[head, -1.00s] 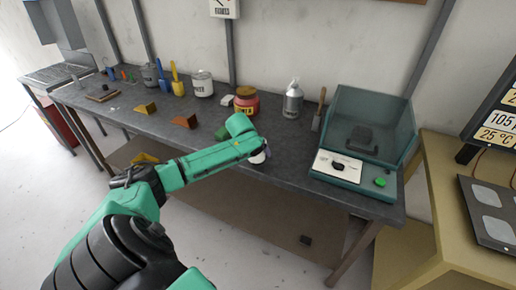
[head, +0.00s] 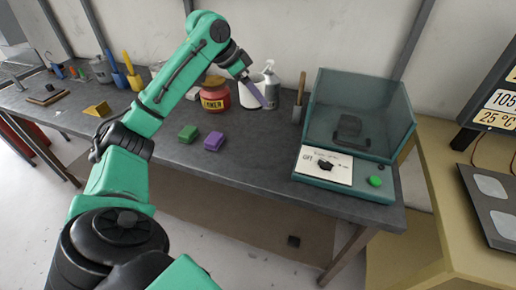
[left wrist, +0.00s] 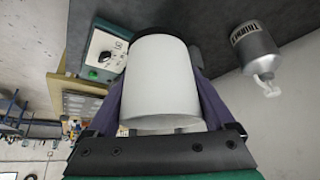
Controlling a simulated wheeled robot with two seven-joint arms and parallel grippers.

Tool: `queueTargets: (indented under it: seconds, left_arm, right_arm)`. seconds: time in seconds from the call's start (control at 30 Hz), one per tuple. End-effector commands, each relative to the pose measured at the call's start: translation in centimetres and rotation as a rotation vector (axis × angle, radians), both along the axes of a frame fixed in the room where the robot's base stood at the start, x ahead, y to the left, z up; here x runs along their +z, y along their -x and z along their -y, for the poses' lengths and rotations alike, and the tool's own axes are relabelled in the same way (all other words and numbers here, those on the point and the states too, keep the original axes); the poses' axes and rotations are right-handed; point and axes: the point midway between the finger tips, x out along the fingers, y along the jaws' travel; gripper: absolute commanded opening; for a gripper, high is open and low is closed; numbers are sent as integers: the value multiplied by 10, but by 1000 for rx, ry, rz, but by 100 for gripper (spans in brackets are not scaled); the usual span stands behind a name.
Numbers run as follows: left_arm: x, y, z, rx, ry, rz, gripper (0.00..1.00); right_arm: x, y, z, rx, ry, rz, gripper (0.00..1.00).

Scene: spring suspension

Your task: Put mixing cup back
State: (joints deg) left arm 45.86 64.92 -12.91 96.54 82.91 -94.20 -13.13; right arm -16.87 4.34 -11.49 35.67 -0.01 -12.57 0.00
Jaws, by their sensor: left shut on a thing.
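My left gripper (head: 257,94) is over the back part of the grey workbench (head: 250,165), in front of the thinner bottle. Its purple fingers are shut on the white mixing cup (left wrist: 165,80), one finger on each side. In the head view the cup (head: 248,93) shows partly behind a finger. I cannot tell whether the cup's base touches the bench. The grey thinner bottle (left wrist: 255,48) stands to the right in the left wrist view and partly hidden behind the gripper in the head view (head: 271,84). My right gripper is out of view.
A brush in a holder (head: 299,103) and a teal machine with a clear cover (head: 358,115) stand to the right. The bench's middle front is clear.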

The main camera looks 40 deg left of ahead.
Motion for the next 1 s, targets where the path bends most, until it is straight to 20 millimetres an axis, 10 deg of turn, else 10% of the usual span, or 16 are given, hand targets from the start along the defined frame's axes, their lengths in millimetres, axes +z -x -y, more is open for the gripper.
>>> queueTargets:
  seconds: [0.53,1.0]
  left_arm:
    - [-135,3,2,-17,1,-6,6]
    - [-198,3,2,-17,0,0,6]
  right_arm:
    - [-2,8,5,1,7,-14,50]
    - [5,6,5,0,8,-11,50]
